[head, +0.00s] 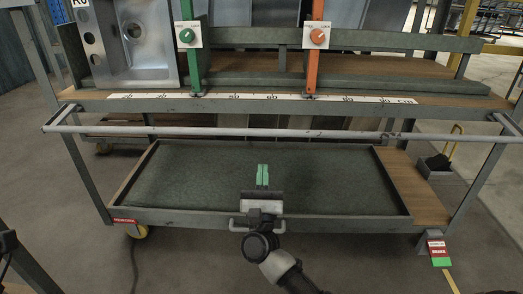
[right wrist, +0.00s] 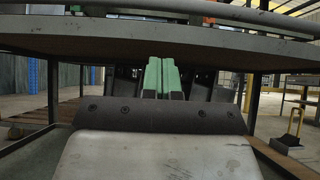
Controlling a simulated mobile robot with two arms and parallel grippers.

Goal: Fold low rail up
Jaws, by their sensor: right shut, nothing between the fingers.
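A pale grey rail (head: 280,133) runs across the front of the rack, just below the ruler edge of the worktop. It stands out from the front on side brackets and lies roughly level. My right gripper (head: 262,176) is below the rail in the head view, over the green-grey lower tray. Its two green fingers are together and empty, pointing toward the rack. They also show in the right wrist view (right wrist: 162,78), below a thick shelf edge. My right gripper appears apart from the rail. My left gripper is not in view.
The lower tray (head: 128,186) has a raised rim. A steel sink (head: 150,75), a green upright (head: 193,60) and an orange upright (head: 314,60) stand on the worktop. A red and green brake pedal (head: 439,252) sits at the lower right. Floor in front is mostly clear.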

